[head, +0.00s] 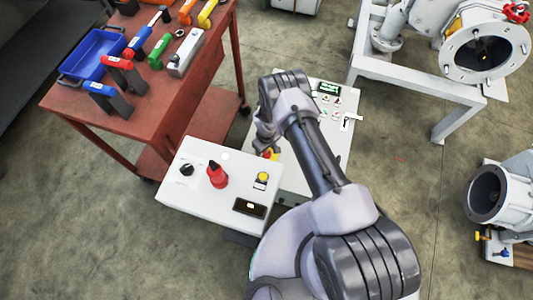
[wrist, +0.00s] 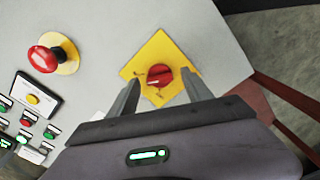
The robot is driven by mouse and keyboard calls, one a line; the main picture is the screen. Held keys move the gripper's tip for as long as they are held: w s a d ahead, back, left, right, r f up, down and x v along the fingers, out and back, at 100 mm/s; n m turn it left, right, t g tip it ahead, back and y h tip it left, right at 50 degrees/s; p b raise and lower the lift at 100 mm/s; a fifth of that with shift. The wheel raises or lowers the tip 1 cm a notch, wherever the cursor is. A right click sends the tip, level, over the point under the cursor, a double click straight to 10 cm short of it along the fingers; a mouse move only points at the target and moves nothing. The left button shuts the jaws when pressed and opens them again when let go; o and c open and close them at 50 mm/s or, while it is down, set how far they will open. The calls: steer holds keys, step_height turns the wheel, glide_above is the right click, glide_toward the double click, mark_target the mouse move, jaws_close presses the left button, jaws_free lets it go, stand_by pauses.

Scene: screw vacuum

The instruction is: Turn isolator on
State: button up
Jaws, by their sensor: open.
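The isolator is a red rotary knob (wrist: 160,76) on a yellow diamond-shaped plate (wrist: 158,52), fixed to a light grey panel (wrist: 185,18) in the wrist view. My gripper (wrist: 161,84) is open, with one finger on each side of the knob. I cannot tell whether the fingers touch it. The knob's on or off position is too small to read. In the head view my gripper (head: 265,143) is over the left edge of the panel (head: 341,97), and my arm hides much of it. A bit of red and yellow shows just below the gripper there.
A red mushroom button (wrist: 43,60) is left of the isolator, above several small coloured buttons. A white control box (head: 205,205) with a red knob (head: 216,175) stands beside the panel. A red tool table (head: 160,110) stands close at left, and a grey metal frame (head: 400,72) at right.

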steer(key=shift+f, duration=0.5)
jaws_close()
steer(key=shift+f+m+b, duration=0.15)
steer(key=shift+m+b, duration=0.7)
steer(key=shift+m, duration=0.25)
steer(key=shift+r+m, duration=0.2)
steer(key=shift+m, duration=0.2)
